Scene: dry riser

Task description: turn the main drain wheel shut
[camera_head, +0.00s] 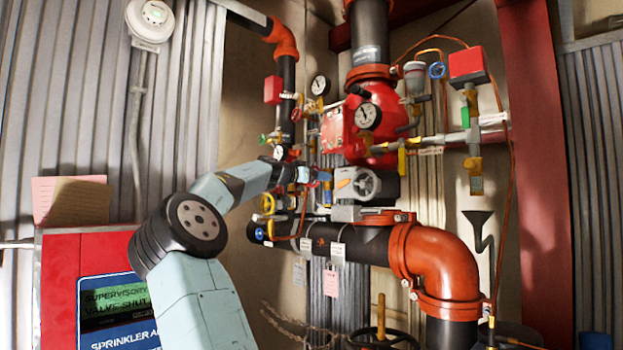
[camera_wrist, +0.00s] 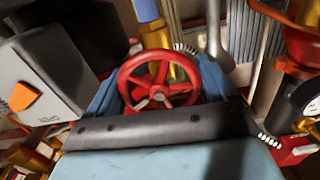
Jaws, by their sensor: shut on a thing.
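A red spoked handwheel (camera_wrist: 160,84) fills the middle of the wrist view. My gripper (camera_wrist: 158,90) is shut on it, with a blue finger on each side of the rim. In the head view my gripper (camera_head: 319,178) reaches in among the small valves left of a grey box (camera_head: 357,186). The wheel is small there and mostly hidden by the gripper and arm. I see no readable label naming it as the main drain. A yellow valve body shows behind the wheel in the wrist view.
A grey box with an orange pointer (camera_wrist: 25,96) stands close left of the gripper. A gauge (camera_wrist: 311,112) is close on the right.

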